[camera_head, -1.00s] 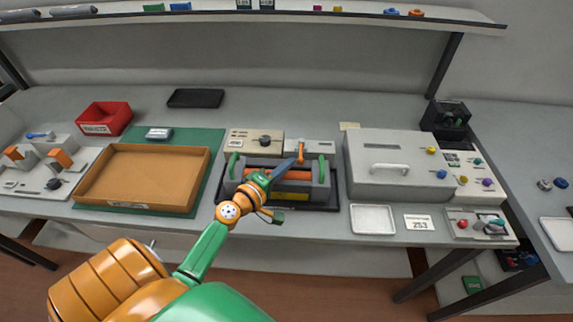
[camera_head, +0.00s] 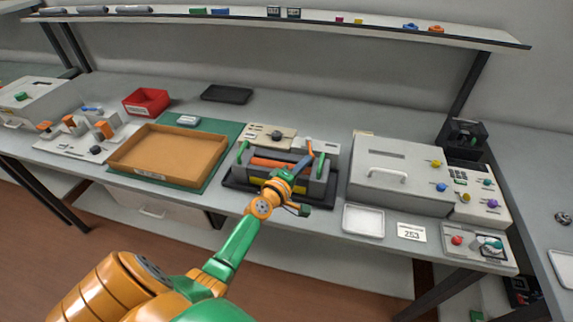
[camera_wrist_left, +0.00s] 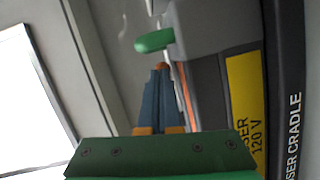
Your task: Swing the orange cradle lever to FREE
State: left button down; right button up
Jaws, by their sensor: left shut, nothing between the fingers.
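The orange cradle lever (camera_head: 310,149) stands up from a small white plate behind the right part of the dark grey fuser cradle (camera_head: 232,183). The cradle holds an orange roller (camera_head: 270,163) and has a green handle at each end. My left gripper (camera_head: 304,160) is shut and empty, its blue fingers over the cradle close to the lever. I cannot tell whether they touch it. In the left wrist view the shut fingers (camera_wrist_left: 160,70) point toward a green handle (camera_wrist_left: 155,41), beside a yellow label (camera_wrist_left: 244,105). The lever is not clear there. My right gripper is out of view.
A beige panel with a black knob (camera_head: 276,135) stands behind the cradle. A grey lidded box (camera_head: 400,180) is close on the right, with a white tray (camera_head: 363,222) in front. A brown tray (camera_head: 165,152) is on the left. The table behind is mostly clear.

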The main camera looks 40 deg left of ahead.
pick_arm(q)
jog(key=shift+w+d, duration=0.15)
jog(key=shift+d, duration=0.1)
jog(key=shift+w+p, duration=0.2)
jog(key=shift+p, duration=0.3)
jog(key=shift+w+d+n+y, duration=0.1)
jog(key=shift+d+n+y, duration=0.1)
jog(key=shift+n+y, duration=0.35)
jog(key=shift+w+d+n+y+p, duration=0.15)
jog(key=shift+d+n+y+p, duration=0.3)
jog(key=shift+y, duration=0.4)
jog(key=shift+n+g+y, duration=0.4)
jog(key=shift+y, duration=0.2)
jog(key=shift+p, duration=0.3)
